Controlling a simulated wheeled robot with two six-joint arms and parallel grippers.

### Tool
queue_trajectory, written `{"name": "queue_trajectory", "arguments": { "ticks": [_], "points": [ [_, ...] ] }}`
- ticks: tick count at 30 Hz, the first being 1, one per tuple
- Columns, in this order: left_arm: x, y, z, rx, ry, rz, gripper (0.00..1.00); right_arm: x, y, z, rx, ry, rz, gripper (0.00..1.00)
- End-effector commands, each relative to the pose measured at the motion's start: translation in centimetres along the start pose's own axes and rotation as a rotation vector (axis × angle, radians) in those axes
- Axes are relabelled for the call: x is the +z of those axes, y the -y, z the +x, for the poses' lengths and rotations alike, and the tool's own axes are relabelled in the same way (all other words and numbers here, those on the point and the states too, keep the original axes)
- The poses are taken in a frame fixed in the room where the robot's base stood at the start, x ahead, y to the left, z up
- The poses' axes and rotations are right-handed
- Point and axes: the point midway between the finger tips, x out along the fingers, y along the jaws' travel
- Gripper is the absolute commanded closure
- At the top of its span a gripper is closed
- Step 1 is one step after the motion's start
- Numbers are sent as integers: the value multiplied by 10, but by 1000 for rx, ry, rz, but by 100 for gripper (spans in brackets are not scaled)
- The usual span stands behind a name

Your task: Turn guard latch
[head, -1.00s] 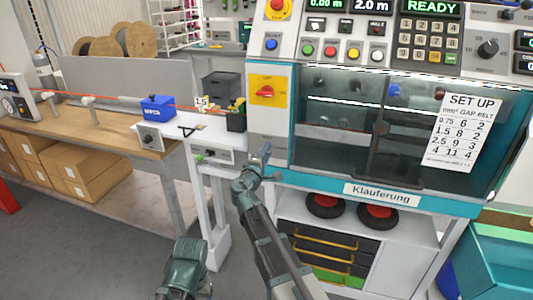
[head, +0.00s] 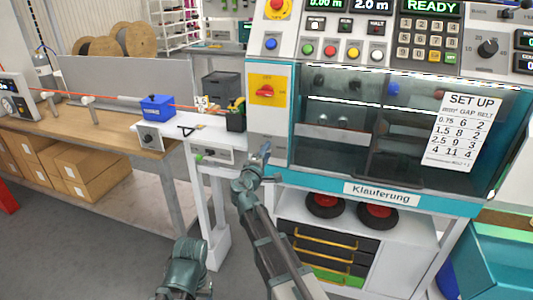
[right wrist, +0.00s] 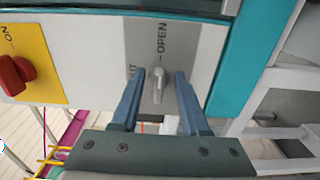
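The guard latch (right wrist: 157,85) is a small silver lever on a grey plate (right wrist: 180,50) in the right wrist view. Its long axis runs up and down in that picture. The plate reads OPEN on the right; the label on the left is partly hidden by a finger. My right gripper (right wrist: 157,95) is open, with one blue finger on each side of the latch and gaps on both sides. In the head view my right gripper (head: 262,155) is at the panel's lower edge and hides the latch.
A red rotary switch on a yellow plate (head: 267,91) sits above the latch and also shows in the right wrist view (right wrist: 14,76). The glass guard (head: 350,140) is to the right.

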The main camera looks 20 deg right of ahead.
Motion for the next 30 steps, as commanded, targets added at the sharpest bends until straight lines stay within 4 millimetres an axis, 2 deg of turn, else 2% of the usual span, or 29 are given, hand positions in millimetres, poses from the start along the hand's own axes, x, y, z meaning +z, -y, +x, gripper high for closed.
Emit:
{"name": "queue_trajectory", "arguments": {
  "ticks": [5,15,21,25,30],
  "points": [
    [0,0,0,0,0,0,25,0,0,-12,0,-2,-1,55],
    [0,0,0,0,0,0,25,2,0,-84,0,-3,0,55],
    [0,0,0,0,0,0,25,1,0,-118,0,-2,0,55],
    [0,0,0,0,0,0,25,1,0,-131,0,-1,0,55],
    [0,0,0,0,0,0,25,0,0,-138,0,0,0,55]
  ]
}}
